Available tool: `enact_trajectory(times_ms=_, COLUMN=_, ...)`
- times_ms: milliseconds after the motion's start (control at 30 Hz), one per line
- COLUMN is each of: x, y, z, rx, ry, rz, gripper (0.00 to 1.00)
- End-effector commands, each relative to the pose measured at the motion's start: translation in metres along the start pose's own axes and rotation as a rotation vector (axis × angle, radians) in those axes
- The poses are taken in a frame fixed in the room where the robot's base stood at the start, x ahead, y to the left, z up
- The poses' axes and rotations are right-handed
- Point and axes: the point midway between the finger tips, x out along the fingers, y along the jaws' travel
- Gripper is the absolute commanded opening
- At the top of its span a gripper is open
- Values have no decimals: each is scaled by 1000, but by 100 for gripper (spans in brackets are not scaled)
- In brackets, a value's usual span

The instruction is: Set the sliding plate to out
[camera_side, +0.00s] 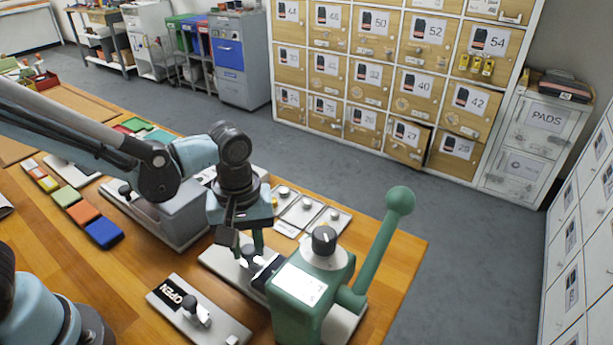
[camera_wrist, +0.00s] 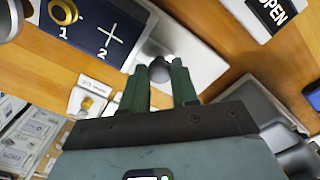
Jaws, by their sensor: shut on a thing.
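A pale plate (camera_side: 216,259) lies on the wooden table under my gripper (camera_side: 252,252), and I take it for the sliding plate. It also shows in the wrist view (camera_wrist: 203,62), with a dark grey round knob (camera_wrist: 158,68) standing on it. My gripper (camera_wrist: 160,84) is shut on this knob, one green finger on each side. The fingers hide part of the knob, and the green lever stand (camera_side: 312,295) hides part of the plate in the side view. I cannot read an in or out mark on it.
The green stand's ball-topped lever (camera_side: 400,200) rises close to the right of my gripper. A plate marked OPEN (camera_side: 196,312) with its own knob lies in front. Small knob plates (camera_side: 303,210) lie behind. A dark blue panel with a yellow dial (camera_wrist: 92,28) shows in the wrist view.

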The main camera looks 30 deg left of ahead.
Motion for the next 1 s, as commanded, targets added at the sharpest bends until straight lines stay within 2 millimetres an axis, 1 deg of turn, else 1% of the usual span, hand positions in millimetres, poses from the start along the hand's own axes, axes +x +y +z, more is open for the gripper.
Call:
enact_trajectory(times_ms=33, x=0, y=-8, z=-9, rx=-9, ry=1, rz=1, gripper=0)
enact_trajectory(times_ms=100, x=0, y=-19, z=-20, rx=-10, ry=0, rz=1, gripper=0)
enact_trajectory(times_ms=200, x=0, y=-33, z=-34, rx=-10, ry=0, rz=2, gripper=0)
enact_trajectory(times_ms=300, x=0, y=-43, z=-45, rx=-7, ry=0, rz=2, gripper=0)
enact_trajectory(times_ms=467, x=0, y=-51, z=-52, rx=-3, ry=2, rz=2, gripper=0)
enact_trajectory(times_ms=767, x=0, y=-53, z=-54, rx=-5, ry=5, rz=-2, gripper=0)
enact_trajectory(times_ms=800, x=0, y=-53, z=-54, rx=-5, ry=4, rz=-2, gripper=35)
enact_trajectory(times_ms=933, x=0, y=-53, z=-53, rx=-4, ry=3, rz=-2, gripper=55)
enact_trajectory(times_ms=1000, x=0, y=-52, z=-53, rx=-3, ry=2, rz=-1, gripper=55)
